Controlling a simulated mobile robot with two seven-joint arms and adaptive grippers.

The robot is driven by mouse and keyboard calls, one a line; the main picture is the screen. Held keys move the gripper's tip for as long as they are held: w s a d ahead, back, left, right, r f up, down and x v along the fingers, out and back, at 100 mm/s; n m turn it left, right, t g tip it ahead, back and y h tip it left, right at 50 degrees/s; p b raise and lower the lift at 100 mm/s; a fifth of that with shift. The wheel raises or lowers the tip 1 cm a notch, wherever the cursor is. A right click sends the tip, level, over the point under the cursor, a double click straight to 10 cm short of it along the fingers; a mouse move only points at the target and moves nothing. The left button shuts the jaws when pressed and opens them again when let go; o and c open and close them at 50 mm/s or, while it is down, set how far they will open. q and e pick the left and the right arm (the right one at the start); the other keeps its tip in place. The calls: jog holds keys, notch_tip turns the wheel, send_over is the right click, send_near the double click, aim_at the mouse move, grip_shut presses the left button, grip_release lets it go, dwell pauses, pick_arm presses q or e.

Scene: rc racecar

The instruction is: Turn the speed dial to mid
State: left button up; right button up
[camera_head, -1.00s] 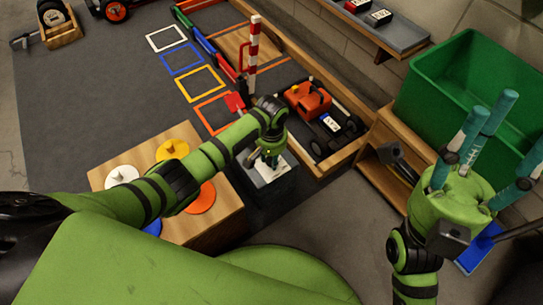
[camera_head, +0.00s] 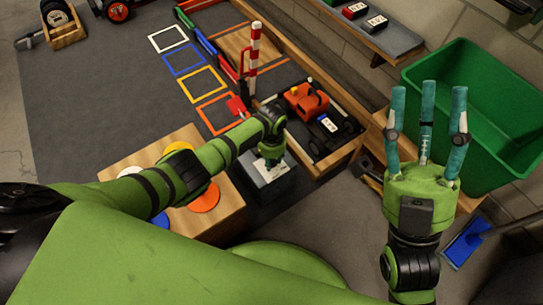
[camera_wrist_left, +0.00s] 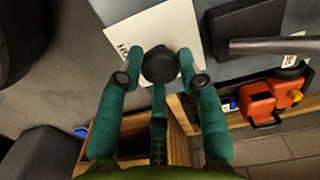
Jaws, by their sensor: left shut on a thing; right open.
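The speed dial is a round black knob (camera_wrist_left: 160,65) on a white label plate (camera_wrist_left: 125,40) in the left wrist view. The plate carries dark lettering that is only partly visible. The plate sits on a grey box (camera_head: 265,180) in the head view, where my gripper hides the knob. My left gripper (camera_head: 271,158) reaches down onto this box. In the left wrist view its teal fingers (camera_wrist_left: 162,78) close around the knob from both sides, with the third finger below it. The dial's pointer cannot be made out. My right gripper (camera_head: 427,95) is open and empty, fingers pointing up, away from the box.
An orange toy vehicle (camera_head: 306,99) lies in a wooden-edged tray right of the box. A red-and-white post (camera_head: 255,50) stands behind. A wooden block (camera_head: 222,220) with coloured discs is left. A green bin (camera_head: 480,75) stands behind my right gripper.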

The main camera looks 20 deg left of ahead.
aim_at(272, 161)
pick_arm(q)
jog(key=shift+m, duration=0.6)
jog(key=o, duration=1.1)
jog(key=shift+o, duration=0.2)
notch_tip(272, 161, up, 12)
